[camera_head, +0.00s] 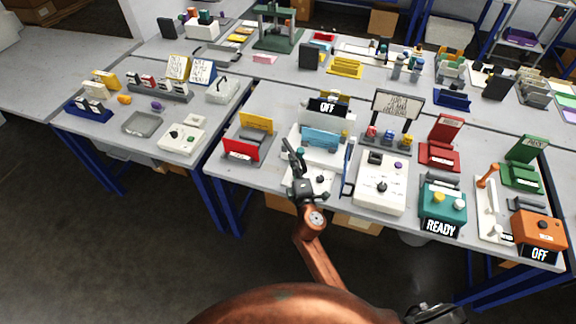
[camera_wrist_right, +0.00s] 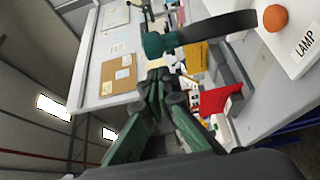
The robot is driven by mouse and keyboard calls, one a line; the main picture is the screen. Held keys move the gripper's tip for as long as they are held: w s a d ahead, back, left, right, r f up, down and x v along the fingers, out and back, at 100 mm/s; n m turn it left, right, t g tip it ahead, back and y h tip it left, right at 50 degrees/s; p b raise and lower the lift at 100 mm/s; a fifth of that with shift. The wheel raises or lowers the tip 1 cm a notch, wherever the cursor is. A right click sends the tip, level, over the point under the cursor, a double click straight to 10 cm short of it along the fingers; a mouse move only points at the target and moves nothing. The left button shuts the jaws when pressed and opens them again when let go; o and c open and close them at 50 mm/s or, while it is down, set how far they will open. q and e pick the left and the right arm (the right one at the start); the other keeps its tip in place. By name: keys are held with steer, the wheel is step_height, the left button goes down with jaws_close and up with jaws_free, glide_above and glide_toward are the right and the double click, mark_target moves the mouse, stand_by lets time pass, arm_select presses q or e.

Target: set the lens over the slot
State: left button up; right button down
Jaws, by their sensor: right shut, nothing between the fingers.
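My right gripper (camera_head: 287,146) reaches in from the bottom of the head view over the front edge of the middle table, above a white device. Its fingers are closed and empty; they also show in the right wrist view (camera_wrist_right: 155,78). In the wrist view a teal knob (camera_wrist_right: 153,45) on a dark curved arm (camera_wrist_right: 215,28) lies just beyond the fingertips. I cannot tell whether this arm carries the lens. I cannot make out a lens or its slot for certain; my gripper covers part of the device. My left gripper is not in view.
A red and yellow stand (camera_head: 241,150) is left of my gripper. A white box (camera_head: 381,190) and a teal box reading READY (camera_head: 443,201) stand to the right. In the wrist view an orange button (camera_wrist_right: 275,18) sits on a panel marked LAMP. The tables are crowded.

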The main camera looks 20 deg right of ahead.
steer(key=shift+w+d, duration=0.1)
steer(key=shift+d, duration=0.2)
steer(key=shift+d, duration=0.15)
steer(key=d, duration=0.4)
steer(key=shift+w+d, duration=0.15)
steer(key=shift+w, duration=0.05)
